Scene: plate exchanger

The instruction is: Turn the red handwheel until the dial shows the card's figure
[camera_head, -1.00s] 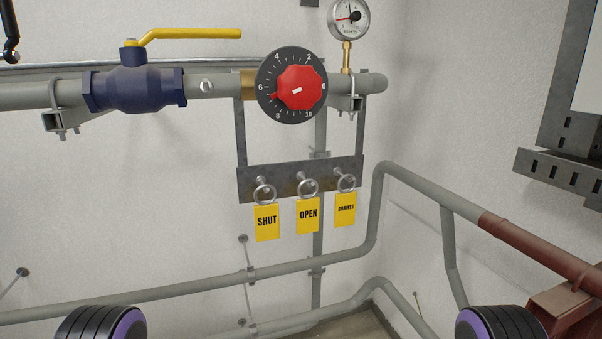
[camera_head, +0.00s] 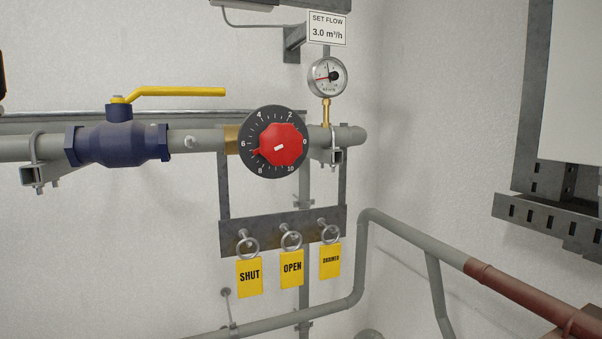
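The red handwheel (camera_head: 283,145) sits on a black round scale plate (camera_head: 253,133) on the grey pipe. Its small red pointer is at the lower left, between the 6 and the 8. The dial (camera_head: 326,77) is a small white round gauge on a brass stem above the pipe. It has a red mark or needle pointing left and a dark one near upright; its figures are too small to read. The card (camera_head: 327,28) above it reads SET FLOW 3.0 m³/h. Neither of my grippers is in view, and nothing touches the handwheel.
A blue valve (camera_head: 118,144) with a yellow lever (camera_head: 180,92) is left of the handwheel. Yellow tags SHUT (camera_head: 249,278), OPEN (camera_head: 292,268) and DRAINED (camera_head: 330,261) hang from a grey bracket (camera_head: 283,228) below. A grey-and-red pipe (camera_head: 415,237) runs at lower right.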

